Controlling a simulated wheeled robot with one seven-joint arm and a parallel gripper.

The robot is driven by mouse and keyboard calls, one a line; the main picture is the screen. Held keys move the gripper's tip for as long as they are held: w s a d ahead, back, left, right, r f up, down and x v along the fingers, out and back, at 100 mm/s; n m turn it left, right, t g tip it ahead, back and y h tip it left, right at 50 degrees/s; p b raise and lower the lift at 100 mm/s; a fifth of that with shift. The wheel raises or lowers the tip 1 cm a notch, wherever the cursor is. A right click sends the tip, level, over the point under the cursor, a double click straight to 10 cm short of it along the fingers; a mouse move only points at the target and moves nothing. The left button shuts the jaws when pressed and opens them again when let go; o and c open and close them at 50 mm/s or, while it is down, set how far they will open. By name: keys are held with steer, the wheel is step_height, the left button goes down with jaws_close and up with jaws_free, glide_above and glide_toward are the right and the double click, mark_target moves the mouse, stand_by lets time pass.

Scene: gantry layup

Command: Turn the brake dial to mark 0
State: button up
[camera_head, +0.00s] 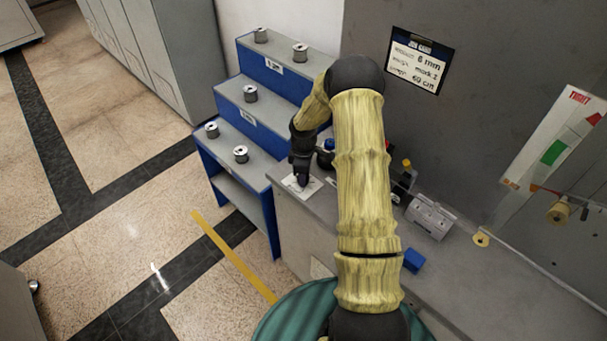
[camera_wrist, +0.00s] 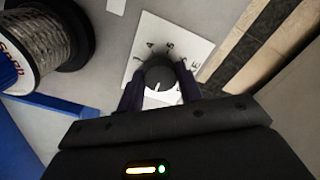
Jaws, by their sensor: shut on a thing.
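The brake dial has a dark round knob (camera_wrist: 160,73) on a square white plate (camera_wrist: 146,45) with printed marks; a 4 and a 5 are readable on the far side. A short white line on the knob points toward my gripper's body; the mark it meets is hidden. My gripper (camera_wrist: 160,84) has one dark finger on each side of the knob and is shut on it. In the head view my gripper (camera_head: 301,173) points down over the white plate (camera_head: 294,188) at the bench's left end, and it hides the knob.
A grey block (camera_head: 430,216) and a blue block (camera_head: 414,260) sit on the bench right of my arm. A sign (camera_head: 420,60) hangs behind.

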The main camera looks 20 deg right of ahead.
steer(key=n, duration=0.2)
steer(key=n+p, duration=0.1)
steer(key=n, duration=0.1)
steer(key=shift+w+r+n, duration=0.2)
steer(key=shift+n, duration=0.1)
steer(key=shift+n+p, duration=0.45)
steer(key=shift+n, duration=1.55)
steer(key=o, duration=1)
steer(key=shift+f, duration=0.15)
steer(key=shift+s, duration=0.1)
step_height(320, 180, up, 18)
steer(key=b, duration=0.2)
steer(key=shift+f+b, duration=0.25)
steer(key=shift+b, duration=0.1)
